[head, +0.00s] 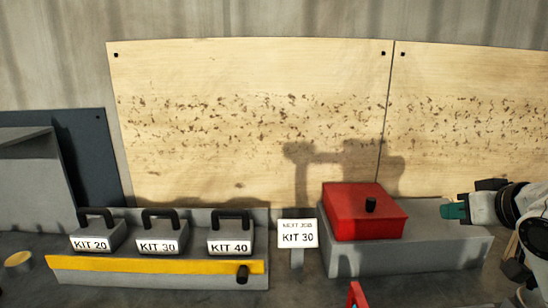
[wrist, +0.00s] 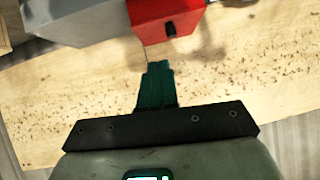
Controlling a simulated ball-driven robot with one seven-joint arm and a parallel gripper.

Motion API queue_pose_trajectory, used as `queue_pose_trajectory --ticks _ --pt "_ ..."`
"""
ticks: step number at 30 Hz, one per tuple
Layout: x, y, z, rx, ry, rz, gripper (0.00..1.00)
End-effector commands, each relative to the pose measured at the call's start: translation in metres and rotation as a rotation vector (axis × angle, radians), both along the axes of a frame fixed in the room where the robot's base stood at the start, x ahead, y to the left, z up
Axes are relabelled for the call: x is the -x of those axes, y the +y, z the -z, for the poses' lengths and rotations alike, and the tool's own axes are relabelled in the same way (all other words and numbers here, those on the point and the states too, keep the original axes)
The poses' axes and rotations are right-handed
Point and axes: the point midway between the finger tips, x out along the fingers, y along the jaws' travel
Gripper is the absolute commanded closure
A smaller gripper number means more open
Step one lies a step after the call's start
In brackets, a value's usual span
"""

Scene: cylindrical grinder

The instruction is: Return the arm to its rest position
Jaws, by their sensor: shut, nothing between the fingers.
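My gripper (head: 456,211) is at the right side of the head view, above the right end of a grey block. Its green fingers are together with nothing between them. In the wrist view the shut fingers (wrist: 155,72) point up the picture, with wooden boards behind. My white and black arm comes in from the right edge of the head view. The gripper is apart from the red box (head: 362,212), which sits to its left on the grey block (head: 420,220).
Cases marked KIT 20 (head: 95,236), KIT 30 (head: 160,237) and KIT 40 (head: 230,237) stand in a rack with a yellow front strip (head: 150,265). A sign (head: 298,233) reads NEXT JOB KIT 30. Wooden boards (head: 250,120) cover the wall behind.

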Motion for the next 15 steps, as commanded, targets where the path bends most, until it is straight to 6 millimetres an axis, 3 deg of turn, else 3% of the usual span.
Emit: queue_pose_trajectory --ticks 5,8,15 --pt "0.004 0.027 0.034 -0.064 0.003 -0.019 1.00" --pt "0.012 0.046 0.065 -0.104 0.017 -0.024 1.00" --pt "0.056 0.085 0.161 -0.156 0.116 -0.010 1.00"
